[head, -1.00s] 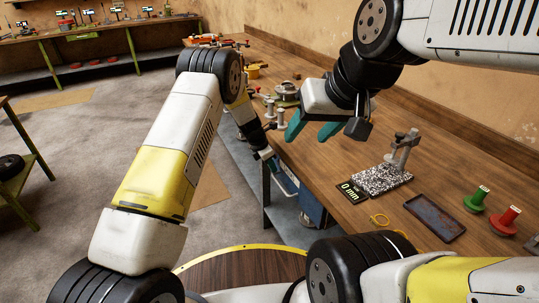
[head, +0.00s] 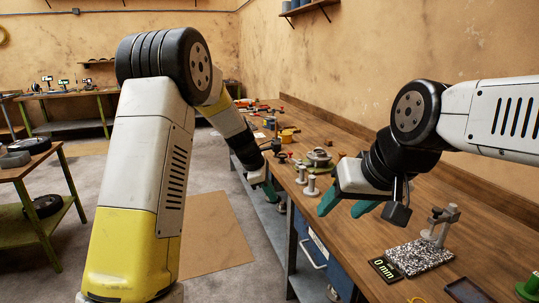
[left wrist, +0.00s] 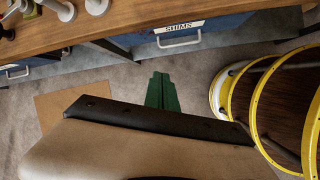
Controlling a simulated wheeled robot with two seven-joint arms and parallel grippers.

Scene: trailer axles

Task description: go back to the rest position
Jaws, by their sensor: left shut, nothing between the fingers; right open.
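My left gripper (head: 271,190) hangs beside the near edge of the long workbench (head: 440,200) in the head view, its green fingers shut and partly hidden by its own wrist. In the left wrist view its green fingers (left wrist: 162,92) are together over the floor, with nothing between them. My right gripper (head: 344,207) is above the bench, its two teal fingers spread apart and empty.
A speckled plate with a metal stand (head: 420,256) and a "0 mm" display (head: 384,268) sit on the bench below my right gripper. White-topped metal posts (head: 311,186) stand near the bench edge. A green-legged table (head: 40,190) stands left. A drawer labelled SHIMS (left wrist: 180,30) is under the bench.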

